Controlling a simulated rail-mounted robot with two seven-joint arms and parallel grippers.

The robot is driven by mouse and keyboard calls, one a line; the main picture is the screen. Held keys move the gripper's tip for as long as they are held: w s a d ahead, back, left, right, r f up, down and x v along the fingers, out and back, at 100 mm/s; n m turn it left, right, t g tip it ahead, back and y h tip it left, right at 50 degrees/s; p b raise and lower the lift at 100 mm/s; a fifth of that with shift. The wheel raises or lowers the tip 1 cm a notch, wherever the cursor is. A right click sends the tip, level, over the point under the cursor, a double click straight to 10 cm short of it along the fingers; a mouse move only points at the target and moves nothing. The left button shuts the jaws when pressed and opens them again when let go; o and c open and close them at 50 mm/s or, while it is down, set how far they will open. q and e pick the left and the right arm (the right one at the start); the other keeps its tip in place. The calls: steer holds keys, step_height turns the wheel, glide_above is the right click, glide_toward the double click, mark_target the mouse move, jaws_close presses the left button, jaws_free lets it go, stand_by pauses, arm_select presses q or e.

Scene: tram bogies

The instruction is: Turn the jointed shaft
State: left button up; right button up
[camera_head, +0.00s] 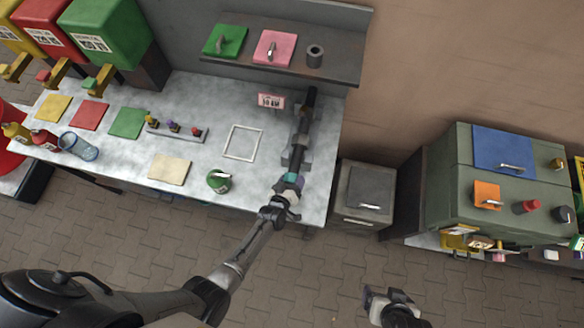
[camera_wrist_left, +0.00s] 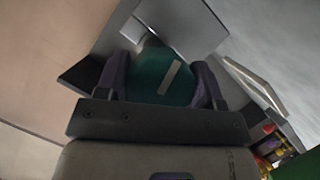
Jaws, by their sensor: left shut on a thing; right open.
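The jointed shaft (camera_head: 303,126) is a dark shaft lying along the right end of the grey workbench, carried on grey supports. Its near end has a teal knob (camera_head: 292,178). My left gripper (camera_head: 287,188) is shut on this teal end. In the left wrist view the teal knob (camera_wrist_left: 163,78), with a pale stripe slanting across its face, sits between the two dark fingers of the left gripper (camera_wrist_left: 160,88). The shaft behind the knob is hidden there. My right gripper (camera_head: 390,298) is open and empty above the paved floor, well away from the bench.
The workbench (camera_head: 205,170) holds coloured mats, a white square frame (camera_head: 242,142), a green can (camera_head: 219,181) and a blue glass (camera_head: 79,146). A small sign (camera_head: 271,100) stands beside the shaft. A grey bin (camera_head: 362,192) and a green cabinet (camera_head: 440,205) stand right of the bench.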

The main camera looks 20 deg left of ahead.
stand_by(0.3)
arm_select(q)
steer(key=o, duration=0.9)
steer(key=v, duration=1.3)
steer(key=shift+s+r, duration=0.2)
steer(key=shift+s, duration=0.15)
